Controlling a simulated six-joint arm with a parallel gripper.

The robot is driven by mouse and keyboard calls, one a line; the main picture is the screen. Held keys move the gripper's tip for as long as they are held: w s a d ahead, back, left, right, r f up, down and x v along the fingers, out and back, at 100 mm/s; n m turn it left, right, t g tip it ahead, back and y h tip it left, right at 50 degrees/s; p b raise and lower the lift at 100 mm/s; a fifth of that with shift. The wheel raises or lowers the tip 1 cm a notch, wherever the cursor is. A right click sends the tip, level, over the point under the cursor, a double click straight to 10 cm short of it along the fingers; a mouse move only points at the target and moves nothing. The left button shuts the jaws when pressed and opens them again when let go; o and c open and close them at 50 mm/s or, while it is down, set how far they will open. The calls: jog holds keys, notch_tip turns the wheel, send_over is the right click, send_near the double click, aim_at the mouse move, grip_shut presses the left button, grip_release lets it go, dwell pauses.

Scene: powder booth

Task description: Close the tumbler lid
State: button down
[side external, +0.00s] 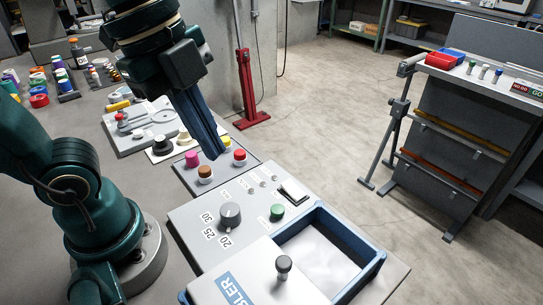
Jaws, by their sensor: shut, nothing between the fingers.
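The tumbler (374,254) is a blue-rimmed box at the bottom of the view, with its right part open and a pale interior showing. Its lid (252,262) is a flat light-grey panel with a blue label reading "BLER", lying over the left part of the box; its near end is cut off by the frame. My gripper (215,152) points down, shut and empty, above the button panel behind the tumbler, well apart from the lid and knob.
A control panel with a grey dial (230,214), a green button (277,211) and a dark rocker switch (294,191) adjoins the tumbler. Coloured knobs, including a red-topped one (239,156), stand near my gripper. A cart (450,130) stands on the floor at right.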

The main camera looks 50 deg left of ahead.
jog(key=d+r+m+g, duration=0.2)
jog(key=d+m+g, duration=0.2)
jog(key=d+m, duration=0.65)
jog(key=m+g, duration=0.3)
jog(key=m, duration=0.4)
send_over(267, 298)
jog(key=w, duration=0.1)
notch_tip(267, 298, down, 4)
jog(key=shift+y, duration=0.3)
jog(key=x, duration=1)
jog(key=shift+w+a, duration=0.15)
jog(key=shift+a, duration=0.1)
jog(key=w, duration=0.2)
jog(key=shift+w+a+t, duration=0.25)
jog(key=shift+w+t, duration=0.05)
jog(key=shift+w+a+r, duration=0.1)
jog(key=shift+w+a, duration=0.15)
jog(key=shift+w, duration=0.55)
jog(key=w, duration=0.8)
jog(key=shift+w, duration=0.3)
